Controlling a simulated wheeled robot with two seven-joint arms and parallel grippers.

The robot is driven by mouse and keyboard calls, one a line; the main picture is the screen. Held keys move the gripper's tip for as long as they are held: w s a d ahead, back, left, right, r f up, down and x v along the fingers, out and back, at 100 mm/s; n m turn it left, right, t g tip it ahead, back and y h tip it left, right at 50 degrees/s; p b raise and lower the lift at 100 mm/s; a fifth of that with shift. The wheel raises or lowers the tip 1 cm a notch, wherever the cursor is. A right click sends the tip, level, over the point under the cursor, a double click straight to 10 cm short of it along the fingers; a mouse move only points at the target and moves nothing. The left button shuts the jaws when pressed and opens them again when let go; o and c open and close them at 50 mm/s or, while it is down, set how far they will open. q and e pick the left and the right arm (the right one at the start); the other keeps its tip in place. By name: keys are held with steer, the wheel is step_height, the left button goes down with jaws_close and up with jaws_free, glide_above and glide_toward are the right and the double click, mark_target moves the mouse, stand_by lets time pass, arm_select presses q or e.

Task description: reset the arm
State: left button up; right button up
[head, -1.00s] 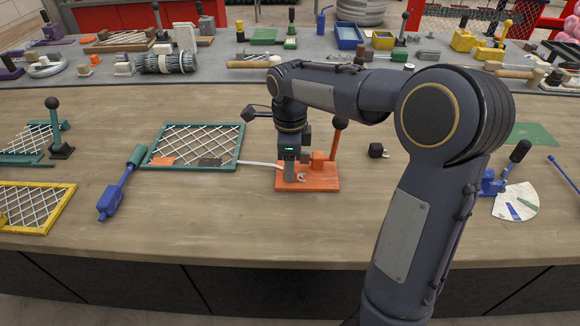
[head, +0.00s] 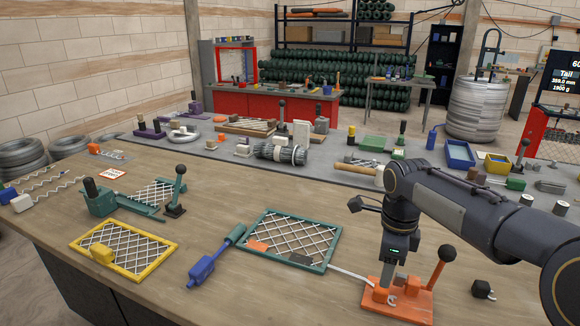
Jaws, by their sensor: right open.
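My right gripper (head: 386,268) points down at the orange lever tool (head: 410,302) near the front of the wooden table. Its fingertips are close to the orange base; I cannot tell whether they touch it. The gripper is open. A pale wire (head: 352,280) runs from the orange tool to the green frame (head: 333,238) with woven mesh, which lies flat to the left. My right arm (head: 470,212) comes in from the right edge. My left gripper is not in view.
A blue-handled tool (head: 205,268) lies left of the green frame. A yellow mesh frame (head: 85,238), a green lever tool (head: 175,210) and a small black block (head: 483,290) are also on the table. A grey bench (head: 340,150) with many tools stands behind.

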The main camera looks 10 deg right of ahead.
steer(key=s+a+n+t+y+p, duration=0.1)
steer(key=s+a+n+t+p, duration=0.1)
steer(key=s+n, duration=0.9)
steer(key=s+a+n+t+y+p, duration=0.2)
steer(key=s+a+n, duration=0.3)
steer(key=s+n, duration=0.6)
steer(key=shift+a+r+t+y+p, duration=0.15)
steer(key=shift+r+t+y+p, duration=0.2)
steer(key=shift+t, duration=0.35)
